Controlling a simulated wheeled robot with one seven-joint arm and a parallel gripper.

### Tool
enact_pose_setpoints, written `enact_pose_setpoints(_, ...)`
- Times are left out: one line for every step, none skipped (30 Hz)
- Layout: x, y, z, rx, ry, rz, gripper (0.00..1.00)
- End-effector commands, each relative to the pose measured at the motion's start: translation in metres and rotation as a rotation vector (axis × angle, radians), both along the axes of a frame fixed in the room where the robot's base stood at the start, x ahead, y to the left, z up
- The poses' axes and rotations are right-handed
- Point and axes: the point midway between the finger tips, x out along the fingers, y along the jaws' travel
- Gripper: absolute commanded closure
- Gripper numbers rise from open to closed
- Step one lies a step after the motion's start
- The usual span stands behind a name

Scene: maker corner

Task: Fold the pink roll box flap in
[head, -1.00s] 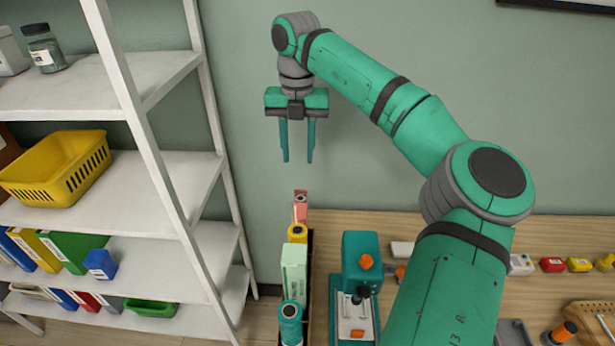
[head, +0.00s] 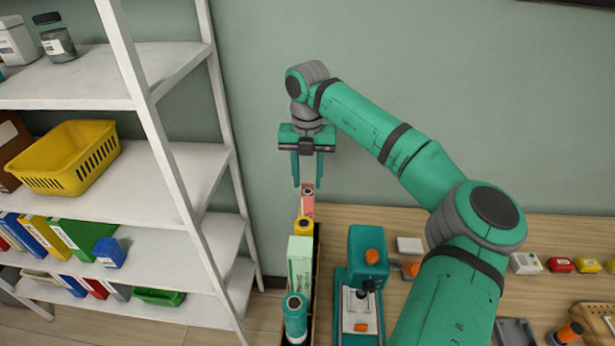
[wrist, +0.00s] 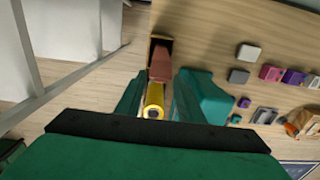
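The pink roll box (head: 307,207) stands upright at the far end of a narrow dark tray (head: 316,262). A dark round spot shows near its top; I cannot clearly make out the flap. In the wrist view the box (wrist: 160,63) looks reddish, just beyond my fingertips. My gripper (head: 308,184) points down, open and empty, with its fingertips near the top of the box in the head view. I cannot tell whether they touch it. In the wrist view my gripper (wrist: 162,97) has a finger on each side of a yellow roll (wrist: 153,101) seen below.
The tray also holds the yellow roll (head: 303,226), a mint box (head: 299,262) and a teal cylinder (head: 295,318). A teal machine (head: 367,262) stands close on the right. White shelves (head: 190,170) are on the left, the wall behind. Small coloured blocks lie further right on the bench.

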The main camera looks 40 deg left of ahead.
Motion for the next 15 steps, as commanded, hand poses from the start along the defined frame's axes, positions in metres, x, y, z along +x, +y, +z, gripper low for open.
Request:
enact_pose_setpoints(0.0001,-0.0001,-0.0001,0.000,0.000,0.000,0.66)
enact_pose_setpoints(0.0001,-0.0001,0.0000,0.000,0.000,0.000,0.66)
enact_pose_setpoints(0.0001,-0.0001,0.0000,0.000,0.000,0.000,0.66)
enact_pose_setpoints(0.0001,-0.0001,0.0000,0.000,0.000,0.000,0.66)
enact_pose_setpoints(0.0001,-0.0001,0.0001,0.000,0.000,0.000,0.66)
enact_pose_setpoints(0.0001,-0.0001,0.0001,0.000,0.000,0.000,0.73)
enact_pose_setpoints(0.0001,-0.0001,0.0001,0.000,0.000,0.000,0.80)
enact_pose_setpoints(0.0001,-0.0001,0.0002,0.000,0.000,0.000,0.87)
enact_pose_setpoints(0.0001,-0.0001,0.0002,0.000,0.000,0.000,0.95)
enact_pose_setpoints(0.0001,-0.0001,0.0002,0.000,0.000,0.000,0.95)
enact_pose_setpoints(0.0001,-0.0001,0.0002,0.000,0.000,0.000,0.95)
enact_pose_setpoints(0.0000,-0.0001,0.0003,0.001,-0.001,0.000,0.95)
enact_pose_setpoints(0.0000,-0.0002,0.0003,0.002,-0.003,0.000,0.95)
enact_pose_setpoints(-0.0001,-0.0004,0.0002,0.003,-0.006,0.000,0.95)
enact_pose_setpoints(-0.0005,-0.0007,0.0001,0.007,-0.013,0.001,0.95)
